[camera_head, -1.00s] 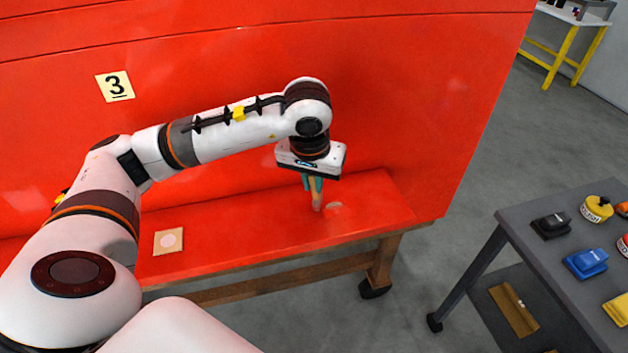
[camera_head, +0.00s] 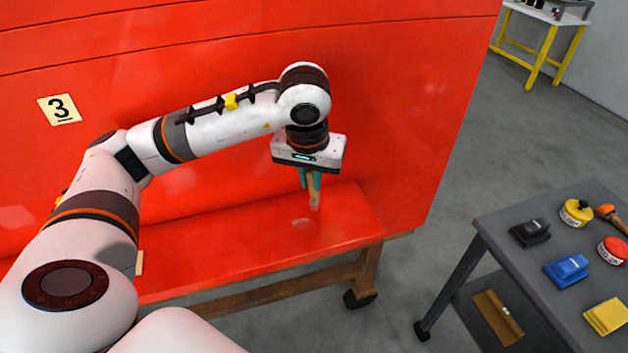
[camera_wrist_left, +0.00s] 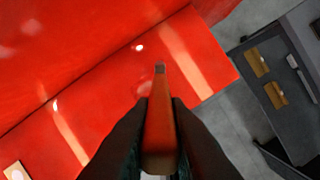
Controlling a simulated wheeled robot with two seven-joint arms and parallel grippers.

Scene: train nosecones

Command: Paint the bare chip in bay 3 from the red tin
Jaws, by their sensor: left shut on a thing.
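My left gripper (camera_head: 310,178) is shut on a brush (camera_head: 314,197) that points down over the red ledge. The brush also shows in the left wrist view (camera_wrist_left: 159,125), pointing toward the ledge. A small pale patch (camera_head: 302,222), apparently the chip, lies on the ledge just left of and nearer than the brush tip. I cannot tell whether the tip touches the surface. The wrist view shows a faint roundish patch (camera_wrist_left: 145,88) beside the tip. The number 3 card (camera_head: 59,109) is on the red panel. A red tin (camera_head: 613,250) stands on the grey cart at right. My right gripper is out of view.
The grey cart (camera_head: 490,228) also carries a yellow tin (camera_head: 576,212), a black block (camera_head: 530,232), a blue block (camera_head: 566,271) and a yellow pad (camera_head: 606,316). A square card (camera_head: 139,263) is mostly hidden behind my arm. Open floor lies between ledge and cart.

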